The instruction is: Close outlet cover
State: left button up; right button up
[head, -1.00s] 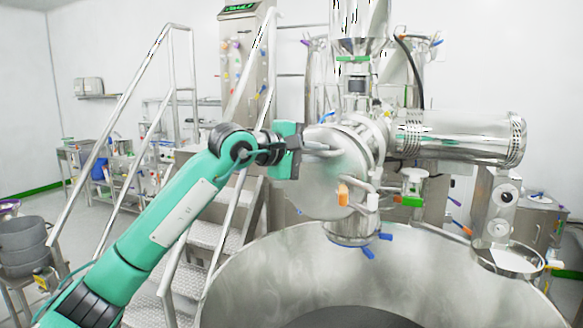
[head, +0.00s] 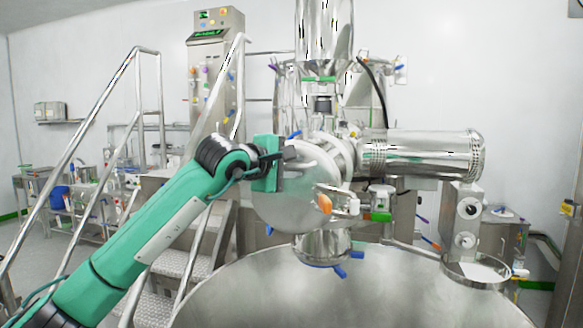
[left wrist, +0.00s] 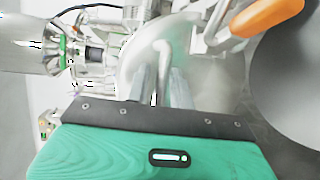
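The outlet cover (head: 290,207) is a round metal disc at the front of the outlet housing, in the middle of the head view. Its bent bar handle (left wrist: 161,60) shows in the left wrist view. My left gripper (head: 291,154) is at the upper part of the cover. In the left wrist view its two grey fingers (left wrist: 161,88) are close together, one on each side of the handle, shut on it. An orange-handled clamp (head: 324,203) sits at the cover's right edge. I cannot tell whether the cover is flush with its flange. My right gripper is not in view.
A large steel bowl (head: 350,290) lies below the outlet, and a valve with blue handles (head: 322,248) hangs under the housing. A horizontal steel cylinder (head: 425,155) extends right. Stairs with rails (head: 150,85) stand at left, behind my left arm.

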pick_arm(q)
jog(key=shift+o, duration=0.6)
jog(key=shift+d, duration=0.1)
jog(key=shift+w+f, duration=0.1)
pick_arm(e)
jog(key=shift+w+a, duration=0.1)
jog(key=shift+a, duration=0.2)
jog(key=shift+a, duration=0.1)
